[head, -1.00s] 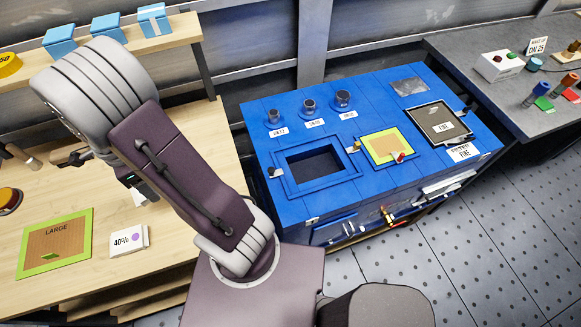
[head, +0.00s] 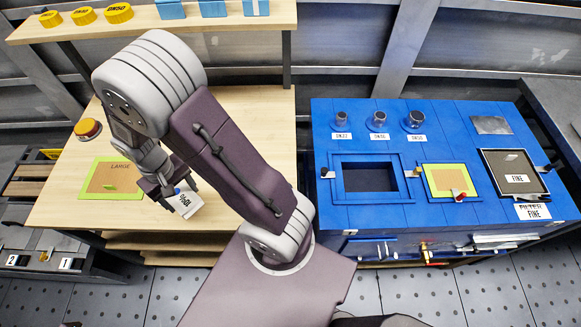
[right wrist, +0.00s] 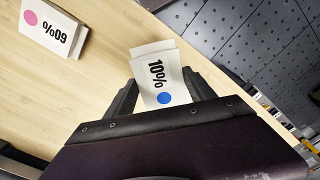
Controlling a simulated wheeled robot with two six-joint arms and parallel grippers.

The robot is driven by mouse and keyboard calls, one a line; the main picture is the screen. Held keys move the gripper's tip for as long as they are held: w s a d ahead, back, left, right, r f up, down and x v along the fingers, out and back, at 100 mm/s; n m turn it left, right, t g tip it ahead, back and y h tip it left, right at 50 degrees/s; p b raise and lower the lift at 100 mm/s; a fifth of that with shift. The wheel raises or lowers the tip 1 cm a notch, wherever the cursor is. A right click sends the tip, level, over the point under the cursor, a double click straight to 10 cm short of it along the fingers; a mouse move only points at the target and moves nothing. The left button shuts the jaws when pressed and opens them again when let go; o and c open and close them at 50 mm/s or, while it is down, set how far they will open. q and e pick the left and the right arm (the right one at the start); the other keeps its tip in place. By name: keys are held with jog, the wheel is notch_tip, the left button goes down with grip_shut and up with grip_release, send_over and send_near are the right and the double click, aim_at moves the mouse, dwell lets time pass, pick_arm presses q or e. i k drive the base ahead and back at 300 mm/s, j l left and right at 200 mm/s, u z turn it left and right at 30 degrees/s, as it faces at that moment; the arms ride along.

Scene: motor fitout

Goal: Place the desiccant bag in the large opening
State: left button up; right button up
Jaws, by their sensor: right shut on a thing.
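My right gripper (head: 172,190) is shut on a white desiccant bag (head: 185,203) above the wooden bench. In the right wrist view the bag (right wrist: 158,78) shows "10%" and a blue dot, between the fingers. Another white bag, marked "60%" with a pink dot (right wrist: 50,28), rests on the bench. The large square opening (head: 370,177) is uncovered in the top of the blue crate (head: 440,135), well to the right of the gripper. A green-edged panel marked "LARGE" (head: 112,178) lies on the bench left of the gripper. My left gripper is not in view.
The crate also has a yellow-green panel (head: 446,182), a dark screen marked "FINE" (head: 514,172) and several knobs along its back. A shelf (head: 150,22) with yellow discs and blue boxes stands above the bench. A gap separates bench and crate.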

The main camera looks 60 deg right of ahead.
aim_at(366, 183)
jog(key=k+l+z, duration=0.1)
jog(key=k+z, duration=0.35)
jog(key=k+l+z, duration=0.3)
jog(key=l+z, duration=0.3)
jog(key=l, duration=0.15)
jog(key=k, duration=0.05)
